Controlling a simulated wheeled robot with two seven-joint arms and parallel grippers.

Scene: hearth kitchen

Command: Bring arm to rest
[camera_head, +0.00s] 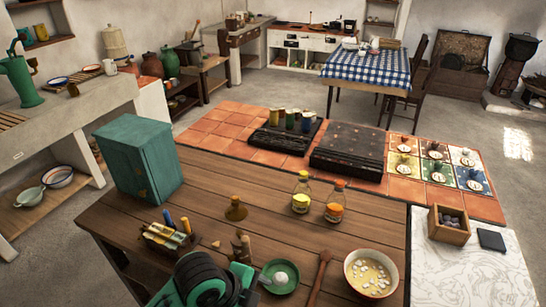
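A black and green part of my arm (205,283) rises into the bottom of the view, left of the middle, over the near edge of the wooden counter. It looks like my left arm. Its hand end (257,279) is small and dark beside the green saucer (281,276); the fingers cannot be made out, nor whether they touch the saucer. No held thing can be made out. My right gripper is not in view.
Two bottles (301,192) (335,201) and a teal cabinet (139,158) stand farther back. The counter's middle has bare wood.

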